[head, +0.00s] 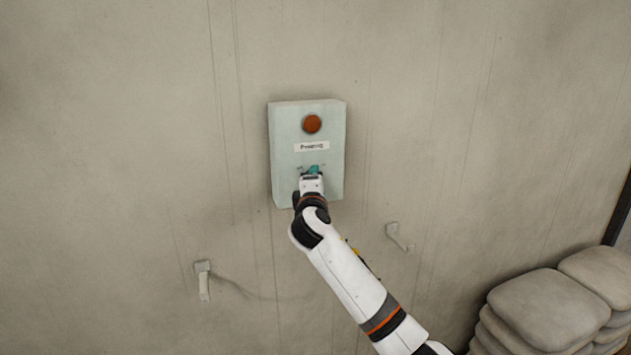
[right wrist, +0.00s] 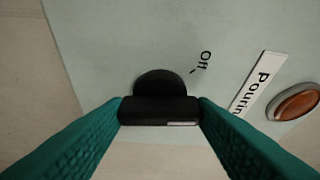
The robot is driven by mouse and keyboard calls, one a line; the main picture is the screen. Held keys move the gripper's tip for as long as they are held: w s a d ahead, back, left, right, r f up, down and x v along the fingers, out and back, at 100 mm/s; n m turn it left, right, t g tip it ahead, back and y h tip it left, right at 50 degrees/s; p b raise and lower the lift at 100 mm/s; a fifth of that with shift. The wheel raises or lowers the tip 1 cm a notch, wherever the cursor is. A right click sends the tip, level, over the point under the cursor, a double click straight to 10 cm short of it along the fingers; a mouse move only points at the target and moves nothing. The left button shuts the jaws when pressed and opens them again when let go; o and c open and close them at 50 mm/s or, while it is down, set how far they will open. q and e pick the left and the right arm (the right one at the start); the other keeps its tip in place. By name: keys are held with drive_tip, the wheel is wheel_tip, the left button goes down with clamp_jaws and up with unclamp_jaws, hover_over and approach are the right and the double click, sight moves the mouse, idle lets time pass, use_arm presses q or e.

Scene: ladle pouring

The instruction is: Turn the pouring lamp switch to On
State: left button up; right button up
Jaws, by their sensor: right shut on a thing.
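The pale green switch box (head: 284,135) is on the wall. It bears a "Pouring" label (head: 312,147) and a round, dull orange-red lamp (head: 312,124). My right gripper (head: 314,171) is at the switch below the label and hides it in the head view. In the right wrist view, the black switch knob (right wrist: 160,108) is between the teal fingers of my right gripper (right wrist: 160,112), which are shut on it. A white mark shows on its handle. The "Off" label (right wrist: 205,61) shows up and right of the knob; "On" cannot be read. My left gripper is out of view.
Small grey wall brackets stick out below the box, at the left (head: 203,275) and at the right (head: 397,235). Stacked grey sacks (head: 545,308) stand at lower right. The wall around the box is otherwise bare.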

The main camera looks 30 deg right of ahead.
drive_tip(key=shift+r+m+g+y+p, duration=0.1)
drive_tip(key=shift+m+g+y+p, duration=0.35)
drive_tip(key=shift+m+p, duration=0.75)
drive_tip(key=shift+m+g+y+p, duration=0.2)
drive_tip(key=shift+m+y+p, duration=0.6)
drive_tip(key=shift+m, duration=0.8)
drive_tip(key=shift+r+m+g+y+p, duration=0.1)
drive_tip(key=shift+m+g+y+p, duration=0.3)
drive_tip(key=shift+m+p, duration=0.85)
drive_tip(key=shift+f+m, duration=0.1)
drive_tip(key=shift+m, duration=0.15)
drive_tip(key=o, duration=1)
drive_tip(key=shift+b+v, duration=1.85)
drive_tip(key=shift+v, duration=4.15)
